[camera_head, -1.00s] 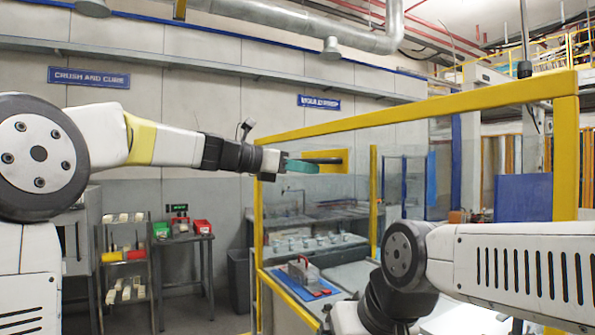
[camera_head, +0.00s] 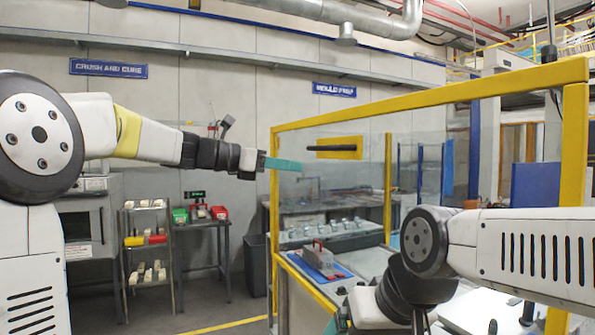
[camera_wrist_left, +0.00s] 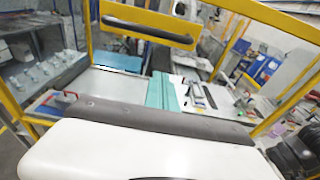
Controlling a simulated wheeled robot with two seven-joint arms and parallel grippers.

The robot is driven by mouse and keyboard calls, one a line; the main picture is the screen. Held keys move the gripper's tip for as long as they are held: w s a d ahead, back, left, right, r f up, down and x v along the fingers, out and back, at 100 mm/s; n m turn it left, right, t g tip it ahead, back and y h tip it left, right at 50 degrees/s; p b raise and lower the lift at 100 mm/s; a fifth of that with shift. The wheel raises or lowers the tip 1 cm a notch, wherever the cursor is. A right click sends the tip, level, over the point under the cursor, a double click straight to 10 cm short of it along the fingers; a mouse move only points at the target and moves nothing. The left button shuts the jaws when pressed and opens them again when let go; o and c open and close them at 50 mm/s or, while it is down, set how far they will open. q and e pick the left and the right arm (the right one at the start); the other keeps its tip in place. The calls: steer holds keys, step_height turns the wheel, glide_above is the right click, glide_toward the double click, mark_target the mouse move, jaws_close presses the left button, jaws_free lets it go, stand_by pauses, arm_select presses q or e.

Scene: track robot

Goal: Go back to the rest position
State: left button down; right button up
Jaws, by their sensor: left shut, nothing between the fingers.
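My left gripper (camera_head: 284,165), with teal fingers, is at the end of my left arm, stretched out to the right at mid height in the head view. It is shut and empty. The teal fingers also show in the middle of the left wrist view (camera_wrist_left: 161,91). A dark bar handle (camera_head: 336,147) on a yellow plate lies right of the fingertips in the head view, apart from them in the picture. My right arm is bent at the lower right; a teal bit of my right gripper (camera_head: 331,325) shows at the bottom edge, mostly cut off.
A yellow-framed clear enclosure (camera_head: 430,97) stands in front and to the right. Inside are a blue tray (camera_head: 312,268) and a bench with several metal parts. A shelf rack (camera_head: 146,255), a small table (camera_head: 203,225) and a grey bin (camera_head: 255,265) stand at left by the wall.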

arm_select(q)
steer(key=s+a+f+m+y, duration=0.6)
steer(key=s+a+f+m, duration=0.3)
steer(key=s+f+m, duration=0.2)
steer(key=s+a+f+m+y, duration=0.6)
steer(key=s+a+f+m, duration=0.4)
steer(key=s+f, duration=0.5)
steer(key=shift+s+f+m+t+y, duration=0.2)
steer(key=shift+m+t+y, duration=0.15)
steer(key=shift+m, duration=0.45)
